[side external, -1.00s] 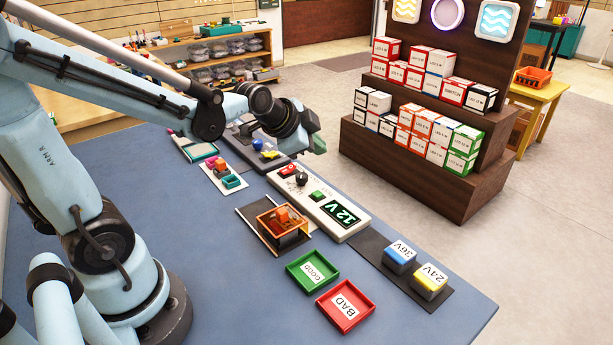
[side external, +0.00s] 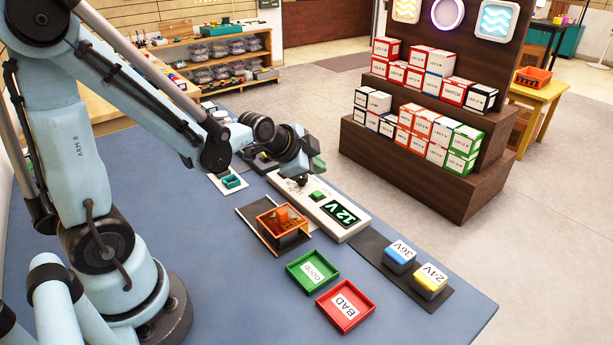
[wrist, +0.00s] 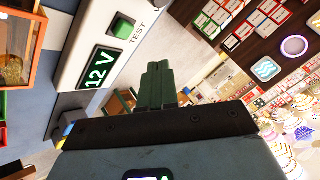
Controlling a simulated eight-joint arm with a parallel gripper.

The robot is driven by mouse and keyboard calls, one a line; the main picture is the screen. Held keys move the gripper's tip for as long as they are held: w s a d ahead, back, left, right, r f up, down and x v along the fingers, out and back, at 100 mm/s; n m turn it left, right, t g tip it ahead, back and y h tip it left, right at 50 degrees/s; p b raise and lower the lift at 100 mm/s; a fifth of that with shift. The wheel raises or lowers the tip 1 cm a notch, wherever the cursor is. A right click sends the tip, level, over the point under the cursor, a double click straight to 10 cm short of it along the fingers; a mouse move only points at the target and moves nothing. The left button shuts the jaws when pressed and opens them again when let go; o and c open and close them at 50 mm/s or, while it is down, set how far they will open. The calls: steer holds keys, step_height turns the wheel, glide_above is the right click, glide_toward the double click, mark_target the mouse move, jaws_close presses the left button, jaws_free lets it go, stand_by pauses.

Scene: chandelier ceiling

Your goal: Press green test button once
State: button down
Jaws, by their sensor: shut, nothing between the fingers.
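The green test button (side external: 318,196) sits on a white test box (side external: 352,229) beside a display reading 12 V (side external: 340,213). In the wrist view the green button (wrist: 122,27) shows at the upper left, next to the word TEST. My gripper (side external: 316,165) hangs above the far end of the box, beyond the button and apart from it. In the wrist view the green fingers of my gripper (wrist: 160,68) are together with nothing between them, to the right of the box. The far end of the box is partly hidden by my gripper.
An orange bin (side external: 270,222) stands left of the box. A green GOOD tray (side external: 292,274) and a red BAD tray (side external: 325,305) lie nearer. Blue 36V (side external: 399,258) and yellow 24V (side external: 431,281) blocks sit on a dark mat. The blue table's front is clear.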

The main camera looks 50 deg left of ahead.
mark_target(315, 195)
steer(key=shift+f, duration=1.9)
stand_by(0.7)
steer(key=shift+f, duration=0.4)
steer(key=shift+f, duration=0.5)
stand_by(0.7)
steer(key=shift+r, duration=0.9)
steer(key=shift+r, duration=2.55)
steer(key=shift+s, duration=0.1)
